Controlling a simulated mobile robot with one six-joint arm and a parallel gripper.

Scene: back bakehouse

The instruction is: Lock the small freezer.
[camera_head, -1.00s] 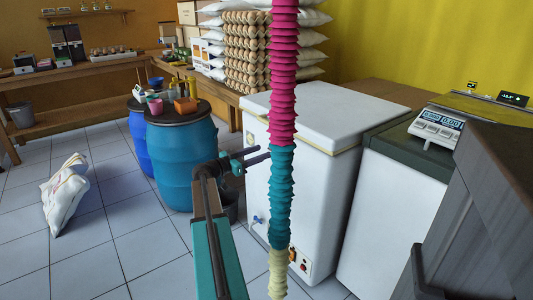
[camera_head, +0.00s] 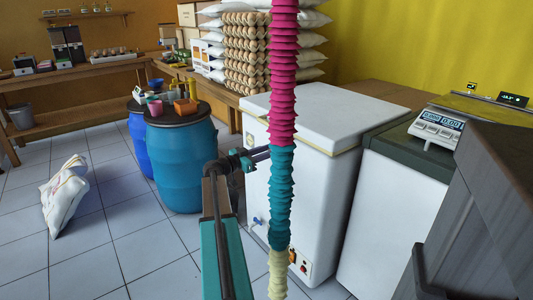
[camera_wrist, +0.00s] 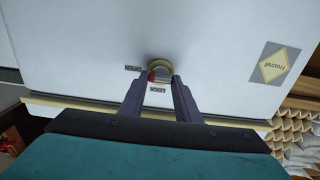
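The small freezer (camera_head: 310,190) is a white chest with a closed lid. In the wrist view its white front (camera_wrist: 75,60) appears upside down. A round lock (camera_wrist: 159,68) with a brass-coloured rim sits on that front, with a red patch at its left side. The label OPEN is left of it and LOCK is below it. My gripper (camera_wrist: 161,78) has its two dark fingers apart, one on each side of the lock. Whether the fingertips touch it is unclear. In the head view my gripper (camera_head: 268,153) is at the freezer's front, partly behind the hanging ribbed sleeve; the lock is hidden there.
A second chest (camera_head: 390,215) with a dark lid and a scale (camera_head: 437,126) stands right of the freezer. Blue barrels (camera_head: 182,165) stand to the left. The tiled floor at left is mostly clear, with a white sack (camera_head: 65,193).

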